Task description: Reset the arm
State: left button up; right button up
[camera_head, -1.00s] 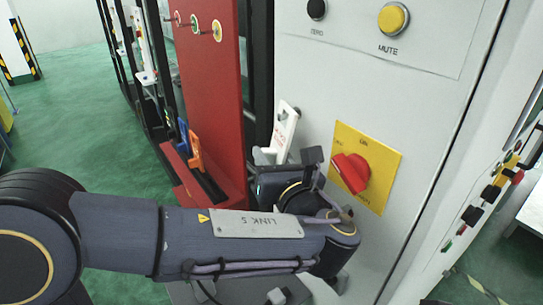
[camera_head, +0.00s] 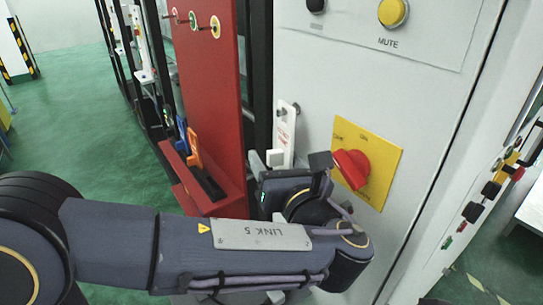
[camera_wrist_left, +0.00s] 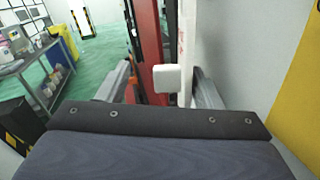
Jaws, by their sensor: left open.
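My left arm (camera_head: 190,245) comes in from the left across the lower part of the head view. Its wrist (camera_head: 305,200) is in front of the grey cabinet, below and left of a red rotary knob (camera_head: 352,168) on a yellow plate (camera_head: 383,160). The wrist hides the gripper in the head view. In the left wrist view my left gripper (camera_wrist_left: 160,88) has its two fingers wide apart. A small white block (camera_wrist_left: 167,78) appears between them; I cannot tell whether it touches either finger. My right gripper is not in view.
A white plate with red lettering (camera_head: 287,128) stands behind my wrist. A red board (camera_head: 205,80) holds small tags, with blue and orange items in its tray (camera_head: 210,205). A yellow button (camera_head: 393,13) is high on the cabinet (camera_head: 310,60). Green floor (camera_head: 75,110) is open at left.

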pick_arm(q)
jog(key=b+v, duration=0.1)
jog(key=v, duration=0.4)
jog(key=s+a+f+n+g, duration=0.2)
jog(key=a+f+n+g, duration=0.4)
jog(key=a, duration=0.5)
jog(key=s+a+f+n+g, duration=0.2)
jog(key=a+f+n+g, duration=0.35)
jog(key=a, duration=0.55)
jog(key=s+f+n+h, duration=0.4)
jog(key=s+n+h, duration=0.1)
jog(key=n, duration=0.7)
jog(key=s+f+n+h, duration=0.4)
jog(key=s+n, duration=0.3)
jog(key=n, duration=0.5)
jog(key=shift+a+f+h, duration=0.25)
jog(key=shift+a+h, duration=0.1)
jog(key=shift+h, duration=0.25)
